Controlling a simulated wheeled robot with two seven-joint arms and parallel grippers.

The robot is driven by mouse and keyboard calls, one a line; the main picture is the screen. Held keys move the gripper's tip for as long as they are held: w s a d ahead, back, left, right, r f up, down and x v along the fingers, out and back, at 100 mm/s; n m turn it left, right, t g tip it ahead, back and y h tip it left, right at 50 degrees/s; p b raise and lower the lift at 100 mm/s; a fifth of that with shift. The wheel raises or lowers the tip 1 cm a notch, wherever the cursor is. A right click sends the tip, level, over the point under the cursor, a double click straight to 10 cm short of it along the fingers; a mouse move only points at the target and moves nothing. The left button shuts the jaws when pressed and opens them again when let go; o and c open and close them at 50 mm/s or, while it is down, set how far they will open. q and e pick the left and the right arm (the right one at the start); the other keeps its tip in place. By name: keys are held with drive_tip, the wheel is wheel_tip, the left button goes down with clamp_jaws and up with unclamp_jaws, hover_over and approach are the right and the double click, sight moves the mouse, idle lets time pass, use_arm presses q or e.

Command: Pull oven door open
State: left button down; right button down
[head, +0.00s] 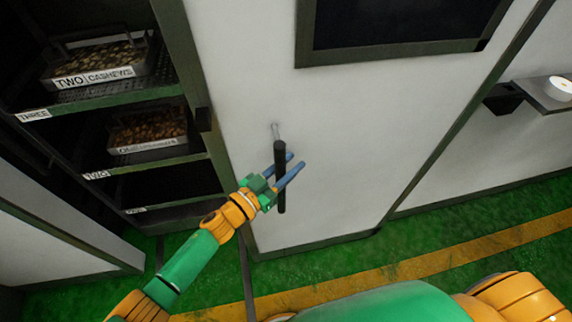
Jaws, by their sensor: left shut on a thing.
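The oven door (350,150) is a white panel with a dark window (395,25) near its top. Its black bar handle (280,190) stands upright near the door's left edge, on a metal mount. My left gripper (287,171) has its blue fingers around the handle and is shut on it. The door stands swung out, with the shelves inside showing to its left. My right gripper is not in view.
Inside the oven, a tray labelled TWO CASHEWS (96,75) and another tray of nuts (147,143) sit on labelled shelves. Green floor with a yellow stripe (420,265) lies below. A small shelf (545,95) holds a white round thing at right.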

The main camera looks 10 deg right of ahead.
sight(276, 177)
use_arm(q)
drive_tip(key=c, duration=0.9)
unclamp_jaws()
drive_tip(key=shift+a, duration=0.1)
drive_tip(key=v, duration=0.7)
drive_tip(key=shift+s+a+p, duration=0.1)
drive_tip(key=shift+s+p, duration=0.05)
drive_tip(key=shift+p, duration=0.25)
